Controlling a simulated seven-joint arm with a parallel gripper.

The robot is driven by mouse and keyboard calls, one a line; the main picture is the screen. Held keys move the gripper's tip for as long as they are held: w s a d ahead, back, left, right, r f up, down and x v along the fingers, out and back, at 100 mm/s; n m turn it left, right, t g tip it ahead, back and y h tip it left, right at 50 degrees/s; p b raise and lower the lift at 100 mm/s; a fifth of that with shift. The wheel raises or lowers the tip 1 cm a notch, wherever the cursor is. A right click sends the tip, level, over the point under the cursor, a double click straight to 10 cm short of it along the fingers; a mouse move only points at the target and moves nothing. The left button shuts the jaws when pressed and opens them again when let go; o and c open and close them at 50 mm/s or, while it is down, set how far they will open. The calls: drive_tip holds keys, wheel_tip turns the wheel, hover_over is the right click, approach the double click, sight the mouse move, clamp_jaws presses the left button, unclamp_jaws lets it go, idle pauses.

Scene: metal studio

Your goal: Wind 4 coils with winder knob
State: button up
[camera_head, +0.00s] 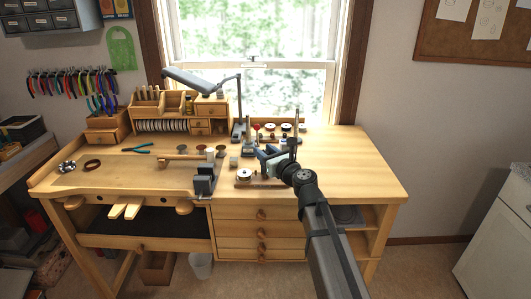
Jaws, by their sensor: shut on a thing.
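My gripper (266,159) is over the right half of the wooden bench, reached by the dark arm from the lower right. Its jaws are shut at the small winder, on what seems to be the winder knob; the jaws and wrist hide the knob itself. The winder's low wooden base (262,184) shows below the gripper, near the bench's front edge. A white spool (244,175) stands at the left end of this base. The wire and the number of turns on it are too small to make out.
A dark grey block-like tool (204,180) stands left of the winder at the front edge. More white spools (286,127) sit at the back. The bench top (355,170) is clear on the right.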

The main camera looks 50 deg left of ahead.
drive_tip(key=o, duration=1)
drive_tip(key=shift+c, duration=0.2)
drive_tip(key=v, duration=1.4)
drive_tip(key=shift+w+a, duration=0.1)
